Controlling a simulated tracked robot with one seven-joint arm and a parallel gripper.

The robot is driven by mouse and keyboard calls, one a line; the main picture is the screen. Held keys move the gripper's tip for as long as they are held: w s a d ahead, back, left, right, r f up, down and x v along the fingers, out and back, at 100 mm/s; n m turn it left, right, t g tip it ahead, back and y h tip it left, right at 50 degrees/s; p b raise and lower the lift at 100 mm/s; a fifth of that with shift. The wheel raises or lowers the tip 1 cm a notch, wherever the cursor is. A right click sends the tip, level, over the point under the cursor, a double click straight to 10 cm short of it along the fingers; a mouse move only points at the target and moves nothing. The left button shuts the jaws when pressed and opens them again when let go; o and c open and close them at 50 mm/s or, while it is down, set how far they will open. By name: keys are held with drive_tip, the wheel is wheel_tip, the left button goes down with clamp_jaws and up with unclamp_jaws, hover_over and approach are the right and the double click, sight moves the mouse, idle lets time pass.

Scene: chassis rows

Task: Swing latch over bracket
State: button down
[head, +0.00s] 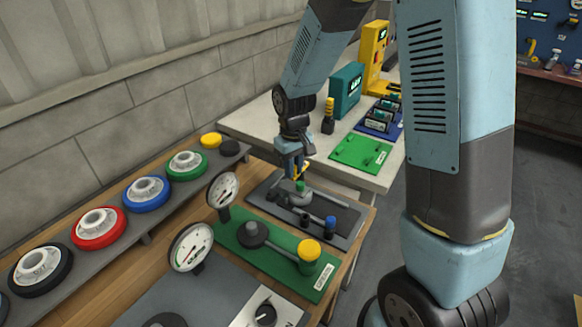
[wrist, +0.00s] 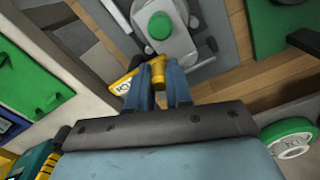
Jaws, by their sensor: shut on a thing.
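My gripper (head: 297,170) points down over the dark grey fixture plate (head: 342,238) on the bench. It is shut on a small yellow piece (wrist: 157,62), which sits between the fingertips in the wrist view. A yellow part with a white label (wrist: 124,86) lies beside the left finger; I cannot tell whether it joins the held piece. Just beyond the fingertips is a grey rounded part with a green knob (wrist: 160,26). The green knob also shows in the head view (head: 300,186). A blue-tipped part (head: 331,222) lies on the plate. Which part is the latch or bracket is unclear.
A green plate with a yellow knob (head: 309,249) stands in front of the fixture, with two gauges (head: 191,246) on the left. Another green board (head: 361,152) and a teal box (head: 345,90) stand behind. Coloured wheels (head: 98,227) line the left shelf.

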sight(295, 165)
drive_tip(key=shift+w+d, duration=0.1)
drive_tip(key=c, duration=1)
unclamp_jaws()
drive_tip(key=shift+c, duration=0.2)
drive_tip(key=shift+r, duration=0.1)
wheel_tip(295, 165, up, 14)
drive_tip(key=shift+f, duration=0.2)
drive_tip(key=s+d+r+m+t, duration=0.2)
drive_tip(key=s+d+r+m, duration=0.1)
drive_tip(key=s+d+r, duration=0.3)
drive_tip(key=s+d+r+m+t, duration=0.3)
drive_tip(key=s+d+r, duration=0.4)
drive_tip(key=s+d, duration=0.3)
drive_tip(key=s, duration=0.4)
drive_tip(key=shift+s+d+t, duration=0.2)
drive_tip(key=shift+d+t, duration=0.1)
drive_tip(key=shift+d, duration=0.1)
